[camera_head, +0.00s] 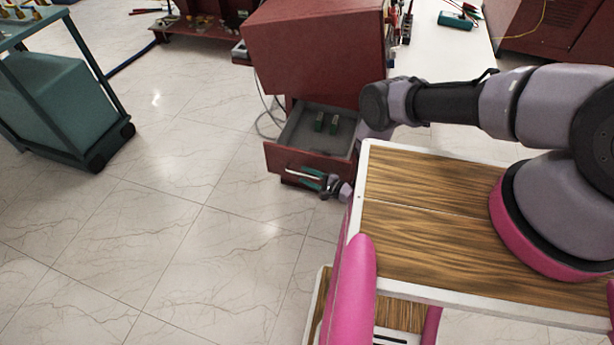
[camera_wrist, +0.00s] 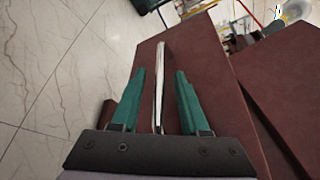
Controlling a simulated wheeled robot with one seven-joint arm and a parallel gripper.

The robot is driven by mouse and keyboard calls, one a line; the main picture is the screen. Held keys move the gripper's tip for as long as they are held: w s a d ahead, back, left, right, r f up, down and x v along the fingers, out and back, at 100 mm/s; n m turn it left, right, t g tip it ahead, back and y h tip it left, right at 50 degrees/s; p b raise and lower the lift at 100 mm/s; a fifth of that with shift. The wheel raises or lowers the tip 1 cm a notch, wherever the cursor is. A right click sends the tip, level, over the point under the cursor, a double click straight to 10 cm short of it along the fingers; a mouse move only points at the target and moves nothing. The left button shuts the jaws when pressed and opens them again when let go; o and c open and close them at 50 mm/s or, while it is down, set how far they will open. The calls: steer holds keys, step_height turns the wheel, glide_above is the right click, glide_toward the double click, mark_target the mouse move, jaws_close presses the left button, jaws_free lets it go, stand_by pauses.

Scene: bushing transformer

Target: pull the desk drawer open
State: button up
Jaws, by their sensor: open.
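The desk drawer (camera_head: 283,160) is a dark red drawer with a grey inside, and it stands pulled out from the red desk (camera_head: 312,50). My gripper (camera_head: 314,178) is at that handle in the head view. In the wrist view, the handle (camera_wrist: 160,85) runs between the two green fingers of my gripper (camera_wrist: 160,98). The fingers are apart, with a gap on each side of the handle. The drawer front (camera_wrist: 205,80) fills the area behind them.
A teal cart (camera_head: 60,100) on black wheels stands at the left. A loose cable (camera_head: 268,118) hangs beside the desk, left of the drawer. A white worktop (camera_head: 445,45) lies behind my arm. The tiled floor (camera_head: 170,220) in front of the drawer and to its left is clear.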

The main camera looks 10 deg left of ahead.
steer(key=v, duration=1)
steer(key=shift+d, duration=0.35)
steer(key=shift+s, duration=0.15)
